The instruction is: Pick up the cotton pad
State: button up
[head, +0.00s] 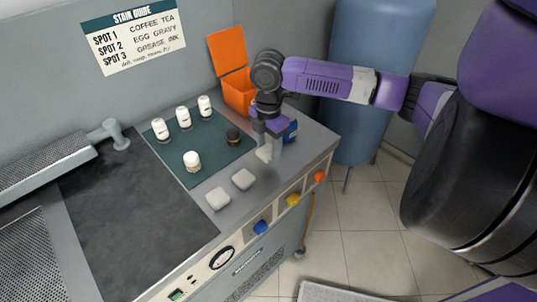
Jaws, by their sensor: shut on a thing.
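My gripper (268,145) is low over the right end of the counter, fingers pointing down. It is shut on a white cotton pad (263,154), which shows between and just below the fingertips. I cannot tell whether this pad still touches the counter. Two more white cotton pads lie on the bare counter to the left and nearer the front, one here (243,179) and one here (217,198).
An open orange box (238,95) stands behind my gripper. A blue tank (370,75) stands beyond the counter.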

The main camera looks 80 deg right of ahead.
aim_at(268, 149)
notch_tip(268, 149, up, 16)
jog(key=shift+f, duration=0.15)
